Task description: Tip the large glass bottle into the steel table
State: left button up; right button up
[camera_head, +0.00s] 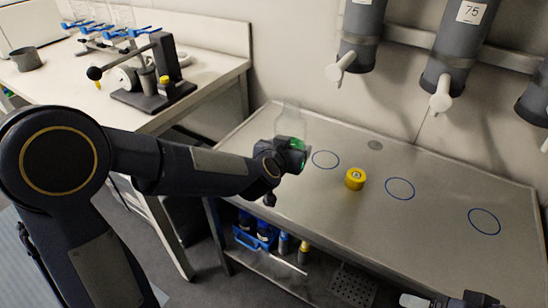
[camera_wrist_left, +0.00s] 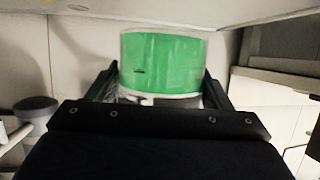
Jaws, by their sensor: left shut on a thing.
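The large glass bottle (camera_head: 291,120) is clear, with a green part. It shows above the left end of the steel table (camera_head: 440,215) in the head view, seeming upright; whether its base touches the table cannot be told. My left gripper (camera_head: 296,152) is shut on it. In the left wrist view the green part of the bottle (camera_wrist_left: 163,62) sits between the two dark fingers (camera_wrist_left: 160,88). Below it is a pale, clear band. My right gripper (camera_head: 440,300) shows only in part at the bottom edge, and its fingers cannot be made out.
A yellow cap-like object (camera_head: 355,179) stands on the steel table among several blue circles. Grey cylinders with white spouts (camera_head: 441,95) hang over the back of the table. A white bench (camera_head: 215,70) with lab equipment stands at the left. The table's middle and right are mostly clear.

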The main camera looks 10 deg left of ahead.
pick_arm(q)
jog(key=shift+w+d+f+m, duration=0.25)
jog(key=shift+d+f+m, duration=0.1)
jog(key=shift+d, duration=0.2)
jog(key=f, duration=0.1)
jog(key=d+f+m+t+y+b, duration=0.1)
jog(key=f+m+b, duration=0.1)
jog(key=shift+s+d+m+y, duration=0.25)
jog(key=shift+y, duration=0.15)
jog(key=shift+d+f+m+t+b, duration=0.15)
jog(key=shift+f+m+t+b, duration=0.15)
jog(key=shift+m+t+b, duration=0.15)
jog(key=shift+r+y, duration=0.3)
jog(key=shift+r, duration=0.15)
jog(key=shift+a, duration=0.2)
jog(key=shift+p, duration=0.35)
jog(key=shift+w+a+r+m+p, duration=0.1)
jog(key=shift+a+r+m+p, duration=0.2)
jog(key=shift+r+m+p, duration=0.1)
jog(key=shift+w+a+r+m+t+y+p, duration=0.1)
jog(key=shift+a+r+m+t+y+p, duration=0.15)
jog(key=shift+a+m+t+y+p, duration=0.15)
